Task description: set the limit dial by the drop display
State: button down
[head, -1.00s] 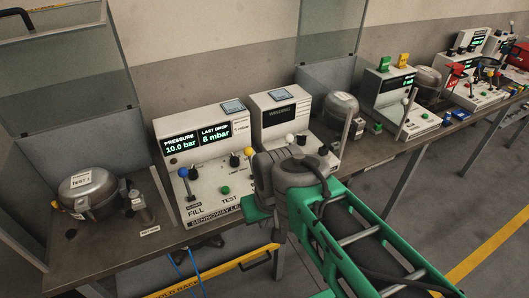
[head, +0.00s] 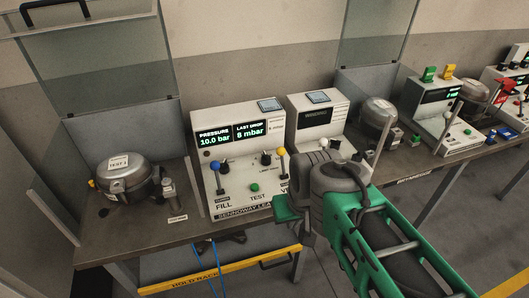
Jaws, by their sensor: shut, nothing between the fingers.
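The leak tester (head: 238,190) stands on the bench, its display (head: 232,135) lit with PRESSURE 10.0 bar and LAST DROP 8 mbar. The limit dial (head: 266,158) is a black knob on the sloped panel, right of another black knob (head: 224,167). Its scale is too small to read. My gripper (head: 284,208) is shut and empty at the panel's lower right, apart from the dial; my arm hides part of the panel's right end.
A compressor labelled TEST 1 (head: 128,174) sits on the bench at left, beneath a raised clear guard (head: 120,65). A second tester (head: 318,118) stands close on the right, partly behind my arm. A yellow HOLD RACK rail (head: 215,275) runs below the bench front.

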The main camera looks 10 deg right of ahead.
aim_at(266, 160)
jog(key=z, duration=1.85)
jog(key=k, duration=1.2)
jog(key=u, duration=1.95)
jog(key=i, duration=1)
jog(key=u, duration=0.05)
